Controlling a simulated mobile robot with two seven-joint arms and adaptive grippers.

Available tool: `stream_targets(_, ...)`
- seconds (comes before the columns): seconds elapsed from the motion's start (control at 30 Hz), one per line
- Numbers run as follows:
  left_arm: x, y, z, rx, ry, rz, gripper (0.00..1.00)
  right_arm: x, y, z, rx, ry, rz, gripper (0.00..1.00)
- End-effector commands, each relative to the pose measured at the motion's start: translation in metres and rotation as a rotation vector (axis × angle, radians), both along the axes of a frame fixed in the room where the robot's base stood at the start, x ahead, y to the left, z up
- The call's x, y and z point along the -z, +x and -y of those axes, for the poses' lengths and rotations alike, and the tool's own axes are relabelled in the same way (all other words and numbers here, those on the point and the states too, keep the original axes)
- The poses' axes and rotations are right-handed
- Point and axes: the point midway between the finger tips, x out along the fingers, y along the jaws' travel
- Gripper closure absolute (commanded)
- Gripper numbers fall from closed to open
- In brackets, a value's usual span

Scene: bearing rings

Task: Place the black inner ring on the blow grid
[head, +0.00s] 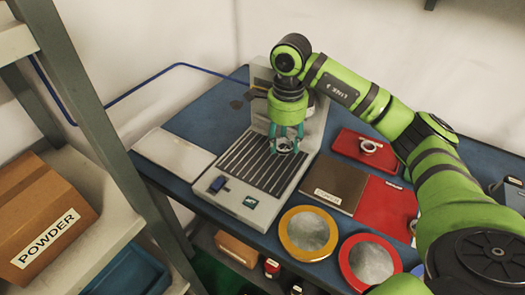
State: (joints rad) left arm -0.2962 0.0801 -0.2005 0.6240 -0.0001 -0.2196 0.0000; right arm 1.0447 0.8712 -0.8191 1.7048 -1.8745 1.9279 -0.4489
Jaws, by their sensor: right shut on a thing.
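My right arm reaches in from the right, and its gripper (286,148) points down above the right part of the blow grid (245,165), a grey machine with dark slats. The gripper is shut on a small ring (285,145) between its teal fingers. The ring looks dark with a pale edge, and the fingers partly cover it. I cannot tell whether the ring touches the slats or hangs just above them. My left gripper is not in view.
A white plate (174,153) lies left of the machine. Right of it are a brown labelled pad (334,184), a red pad (383,207) and a red tray (351,141) holding a light ring (370,147). Yellow (308,232) and red (370,262) rimmed dishes stand in front. A shelf frame (100,120) rises at left.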

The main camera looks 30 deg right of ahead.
Motion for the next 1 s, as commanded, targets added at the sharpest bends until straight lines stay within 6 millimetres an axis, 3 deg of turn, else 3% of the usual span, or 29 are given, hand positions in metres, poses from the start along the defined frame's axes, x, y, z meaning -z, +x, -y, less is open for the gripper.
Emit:
stream_targets(0.1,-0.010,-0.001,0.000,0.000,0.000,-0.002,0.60,0.014,0.024,-0.016,-0.002,0.003,-0.004,0.89)
stream_targets(0.3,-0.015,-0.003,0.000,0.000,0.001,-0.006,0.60,0.032,0.048,-0.030,-0.001,0.000,-0.001,0.89)
stream_targets(0.47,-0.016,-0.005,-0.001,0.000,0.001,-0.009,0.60,0.039,0.052,-0.032,-0.003,-0.001,0.000,0.89)
stream_targets(0.73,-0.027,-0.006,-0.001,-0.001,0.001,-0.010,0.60,0.074,0.051,-0.032,-0.003,-0.001,-0.003,0.89)
stream_targets(1.0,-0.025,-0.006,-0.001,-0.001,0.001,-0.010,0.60,0.077,0.052,-0.031,-0.003,-0.001,0.002,0.89)
